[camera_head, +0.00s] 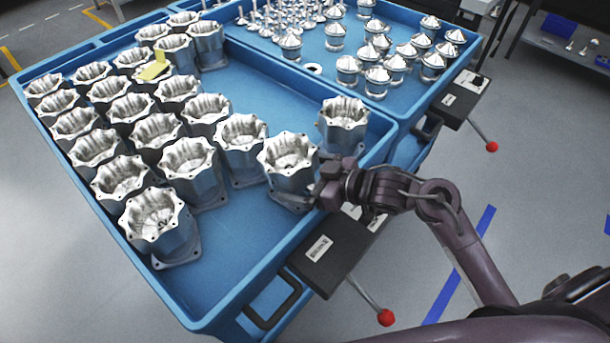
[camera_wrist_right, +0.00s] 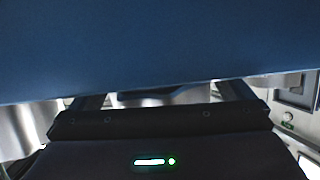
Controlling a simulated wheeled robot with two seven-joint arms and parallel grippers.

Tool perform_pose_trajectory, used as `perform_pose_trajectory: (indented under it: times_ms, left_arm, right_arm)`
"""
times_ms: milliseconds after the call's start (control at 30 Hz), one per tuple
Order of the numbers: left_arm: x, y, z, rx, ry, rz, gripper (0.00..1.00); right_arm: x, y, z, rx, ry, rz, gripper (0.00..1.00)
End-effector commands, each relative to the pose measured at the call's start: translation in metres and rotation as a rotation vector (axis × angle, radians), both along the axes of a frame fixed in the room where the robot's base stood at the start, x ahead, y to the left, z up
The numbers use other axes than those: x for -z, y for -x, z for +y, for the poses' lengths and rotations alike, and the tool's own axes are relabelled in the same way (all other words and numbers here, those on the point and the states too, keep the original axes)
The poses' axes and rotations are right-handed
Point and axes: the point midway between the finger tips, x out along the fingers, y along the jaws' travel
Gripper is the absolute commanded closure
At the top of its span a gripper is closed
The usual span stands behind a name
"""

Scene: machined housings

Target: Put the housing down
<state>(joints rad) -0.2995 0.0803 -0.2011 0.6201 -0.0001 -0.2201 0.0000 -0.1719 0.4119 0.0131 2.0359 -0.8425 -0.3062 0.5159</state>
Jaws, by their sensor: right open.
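A silver housing (camera_head: 288,170) with a scalloped open top stands upright at the right side of the blue tray (camera_head: 250,262), near the tray wall. My right gripper (camera_head: 318,187) is at this housing's right side, low and close to it. The jaws are open; whether a finger touches the housing is too small to tell. In the right wrist view the gripper's dark fingers (camera_wrist_right: 163,98) are spread apart, with a blue surface filling the top and bright metal partly visible beyond. My left gripper is not in view.
Several more housings (camera_head: 125,178) stand in rows to the left, and one (camera_head: 342,125) stands just behind. A yellow piece (camera_head: 155,66) lies on one housing. The tray floor behind the front housings is bare. A second compartment (camera_head: 310,52) holds small metal parts. A red-knobbed lever (camera_head: 385,317) sticks out in front.

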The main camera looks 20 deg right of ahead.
Motion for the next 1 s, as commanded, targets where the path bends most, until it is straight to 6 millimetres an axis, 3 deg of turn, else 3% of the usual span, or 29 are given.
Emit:
perform_pose_trajectory:
  times_ms: [200,700,1000]
  left_arm:
    - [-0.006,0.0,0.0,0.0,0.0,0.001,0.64]
    - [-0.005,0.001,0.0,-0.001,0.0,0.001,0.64]
    - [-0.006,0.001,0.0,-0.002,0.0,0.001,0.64]
  right_arm:
    - [-0.018,-0.002,0.0,0.003,-0.002,-0.01,0.0]
    - [-0.052,0.067,-0.066,0.001,0.001,-0.003,0.0]
    - [-0.059,0.079,-0.078,0.001,0.0,-0.002,0.0]
